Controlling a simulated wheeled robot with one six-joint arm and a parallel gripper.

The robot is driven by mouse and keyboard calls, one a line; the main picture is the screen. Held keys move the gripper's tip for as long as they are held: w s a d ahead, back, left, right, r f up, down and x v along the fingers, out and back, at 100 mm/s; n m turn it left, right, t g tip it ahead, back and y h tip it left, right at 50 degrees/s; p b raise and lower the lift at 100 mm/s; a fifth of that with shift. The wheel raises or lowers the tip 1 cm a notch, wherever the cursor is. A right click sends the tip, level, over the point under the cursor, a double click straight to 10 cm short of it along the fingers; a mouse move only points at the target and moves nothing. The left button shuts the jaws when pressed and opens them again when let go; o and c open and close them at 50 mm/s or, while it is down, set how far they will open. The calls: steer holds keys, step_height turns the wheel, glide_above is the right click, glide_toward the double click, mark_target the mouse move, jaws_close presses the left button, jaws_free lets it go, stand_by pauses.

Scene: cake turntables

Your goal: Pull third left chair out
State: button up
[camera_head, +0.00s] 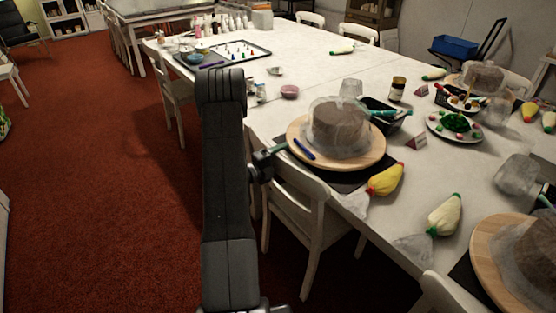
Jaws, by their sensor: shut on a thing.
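A white wooden chair (312,222) stands at the left side of the long white table (312,52), its seat side toward the table and its back toward the red floor. My gripper (270,160) is at the upper back of this chair and is shut on it; my dark arm hides part of the chair back and the exact contact. Another white chair (176,100) stands farther up the same side, partly behind my arm. The top of a nearer chair (445,296) shows at the bottom edge.
Wooden cake turntables (368,160) with wrapped brown cakes stand on the table near the chair. A yellow piping bag (386,180) and a white one (444,214) lie at the table's edge. The red carpet (110,190) left of my arm is clear.

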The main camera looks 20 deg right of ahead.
steer(key=shift+w+r+p, duration=0.15)
steer(key=shift+r+p, duration=1)
steer(key=shift+r, duration=0.35)
steer(key=shift+a, duration=0.1)
